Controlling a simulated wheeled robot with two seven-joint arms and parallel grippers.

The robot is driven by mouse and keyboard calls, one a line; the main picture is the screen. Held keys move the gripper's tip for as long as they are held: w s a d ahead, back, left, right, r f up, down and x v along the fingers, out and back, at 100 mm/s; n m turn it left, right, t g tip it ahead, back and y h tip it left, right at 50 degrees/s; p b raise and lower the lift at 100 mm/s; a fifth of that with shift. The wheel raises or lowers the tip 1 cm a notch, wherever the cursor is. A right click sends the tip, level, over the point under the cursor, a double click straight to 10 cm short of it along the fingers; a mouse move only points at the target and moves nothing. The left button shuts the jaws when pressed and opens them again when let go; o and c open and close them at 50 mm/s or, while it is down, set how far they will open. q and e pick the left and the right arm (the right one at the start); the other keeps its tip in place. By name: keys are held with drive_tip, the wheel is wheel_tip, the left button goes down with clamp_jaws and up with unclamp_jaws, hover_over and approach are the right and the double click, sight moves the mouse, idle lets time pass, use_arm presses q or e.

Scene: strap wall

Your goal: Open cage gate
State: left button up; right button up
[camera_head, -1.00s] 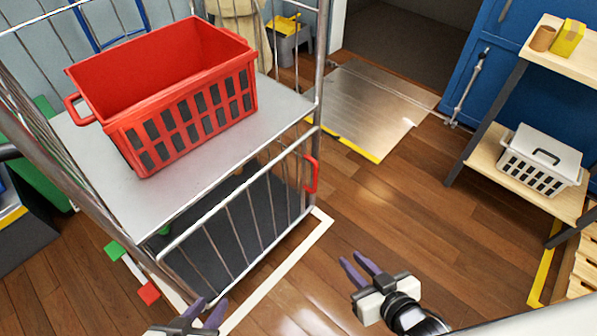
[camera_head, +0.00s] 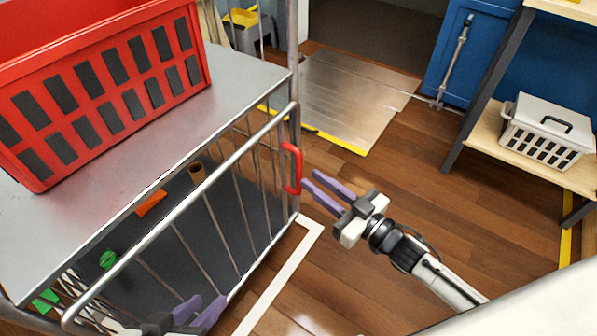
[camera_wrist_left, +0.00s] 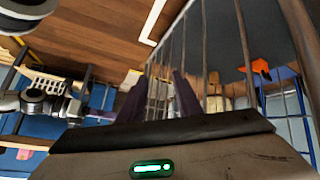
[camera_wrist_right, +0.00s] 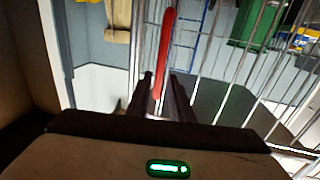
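The cage gate (camera_head: 207,198) is a low panel of grey bars across the front of the cage. It looks shut, its right end against the corner post. A red upright handle (camera_head: 293,168) is on its right end. My right gripper (camera_head: 311,181) is open just right of the handle, fingers pointing at it. In the right wrist view the handle (camera_wrist_right: 164,45) lines up between the parted fingers; whether it is inside their reach is unclear. My left gripper (camera_head: 200,304) is open and empty, low in front of the gate's bars, which also show in the left wrist view (camera_wrist_left: 205,50).
A red basket (camera_head: 110,85) stands on the cage's grey shelf (camera_head: 225,90). Behind the gate lie an orange piece (camera_head: 151,203) and a brown cup (camera_head: 197,173). A wooden rack with a white basket (camera_head: 545,135) stands at right. The floor between rack and cage is clear.

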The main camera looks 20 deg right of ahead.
sight(301, 172)
drive_tip(key=b+x, duration=0.1)
drive_tip(key=x, duration=0.4)
drive_tip(key=shift+w, duration=0.2)
use_arm(q)
drive_tip(key=shift+w+d+r+t+h, duration=0.3)
drive_tip(key=shift+d+r+h, duration=0.1)
drive_tip(key=shift+d+r, duration=0.3)
use_arm(e)
drive_tip(key=shift+w+a, duration=0.2)
drive_tip(key=shift+w, duration=0.15)
use_arm(q)
drive_tip(key=shift+a, duration=0.1)
use_arm(e)
clamp_jaws()
